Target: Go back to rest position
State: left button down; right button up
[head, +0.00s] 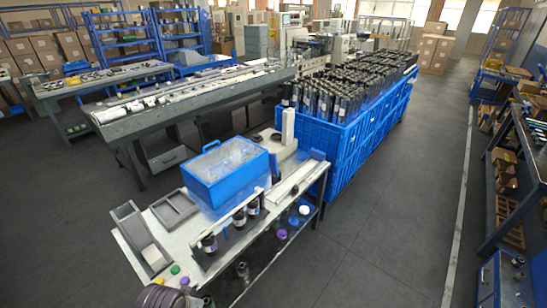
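Neither of my grippers shows in the head view, and I see no part of my arms that I can make out for sure. The work table (182,232) stands in front of me at the lower centre. On it is a blue box (228,172) with a clear or greyish top. Several dark cylinders (239,218) stand in a row near the table's front edge. A grey tray (140,240) lies at the table's left end.
Blue crates (338,150) full of dark upright rolls stand behind the table to the right. Shelving (507,180) lines the right side. The grey floor (390,230) between is clear.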

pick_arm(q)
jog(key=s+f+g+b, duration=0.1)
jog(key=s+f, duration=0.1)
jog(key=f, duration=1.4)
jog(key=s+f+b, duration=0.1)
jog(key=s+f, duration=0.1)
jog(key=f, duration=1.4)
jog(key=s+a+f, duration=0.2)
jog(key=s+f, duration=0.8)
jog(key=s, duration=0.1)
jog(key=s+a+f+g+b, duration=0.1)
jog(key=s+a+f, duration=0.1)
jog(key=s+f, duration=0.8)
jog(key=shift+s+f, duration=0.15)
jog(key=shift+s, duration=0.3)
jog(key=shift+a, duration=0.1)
